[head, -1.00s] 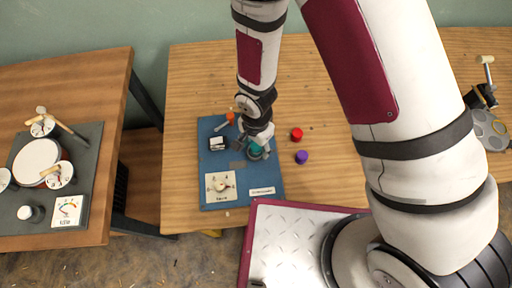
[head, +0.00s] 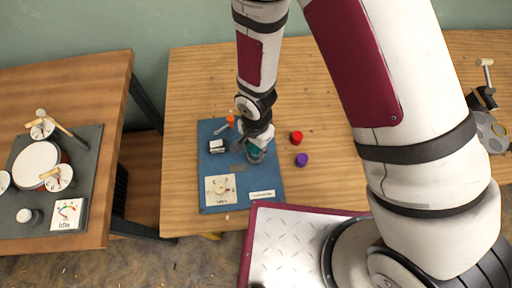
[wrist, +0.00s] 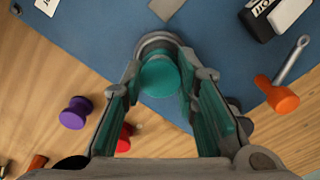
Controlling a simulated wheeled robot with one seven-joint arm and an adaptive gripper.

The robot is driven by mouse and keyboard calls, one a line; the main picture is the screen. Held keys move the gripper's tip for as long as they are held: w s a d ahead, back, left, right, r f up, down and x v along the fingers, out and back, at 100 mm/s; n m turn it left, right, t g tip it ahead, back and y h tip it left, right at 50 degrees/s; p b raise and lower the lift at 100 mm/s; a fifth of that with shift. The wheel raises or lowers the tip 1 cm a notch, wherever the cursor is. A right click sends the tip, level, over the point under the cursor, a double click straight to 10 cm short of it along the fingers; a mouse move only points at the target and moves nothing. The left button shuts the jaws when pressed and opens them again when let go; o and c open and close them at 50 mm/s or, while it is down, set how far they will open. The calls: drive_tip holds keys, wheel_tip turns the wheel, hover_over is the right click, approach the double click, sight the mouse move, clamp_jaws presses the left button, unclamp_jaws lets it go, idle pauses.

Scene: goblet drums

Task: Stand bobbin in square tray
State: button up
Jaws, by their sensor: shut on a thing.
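My gripper (wrist: 162,88) points down and its fingers are shut on a teal round-topped piece, which looks like the bobbin (wrist: 160,77). A grey round rim (wrist: 157,40) shows just behind the teal piece; I cannot tell whether the piece stands inside it or above it. In the head view the teal piece (head: 255,152) is low over the right part of the blue mat. A small flat grey square (wrist: 168,8), perhaps the square tray, lies on the mat nearby, cut off at the wrist view's top edge. The head view shows it (head: 238,167) left of my gripper.
A purple spool (head: 301,160) and a red spool (head: 296,138) stand on the wood right of the mat (head: 210,173). A dial card (head: 220,190) and a label (head: 262,195) are in front.

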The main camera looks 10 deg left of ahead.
drive_tip(key=shift+r, duration=0.8)
drive_tip(key=shift+s+d+r, duration=0.3)
drive_tip(key=shift+s+r, duration=0.3)
drive_tip(key=shift+r, duration=0.1)
drive_tip(key=s+d+p, duration=0.1)
drive_tip(key=s+d, duration=0.1)
drive_tip(key=s, duration=0.2)
drive_tip(key=s+d+r+p, duration=0.1)
drive_tip(key=s+p, duration=0.1)
drive_tip(key=s, duration=0.2)
drive_tip(key=s+d+p, duration=0.1)
drive_tip(key=s+d, duration=0.1)
drive_tip(key=s, duration=0.2)
drive_tip(key=shift+d+r, duration=0.25)
drive_tip(key=shift+d, duration=0.05)
drive_tip(key=shift+s+d+p, duration=0.35)
drive_tip(key=shift+s+p, duration=0.3)
drive_tip(key=shift+p, duration=0.1)
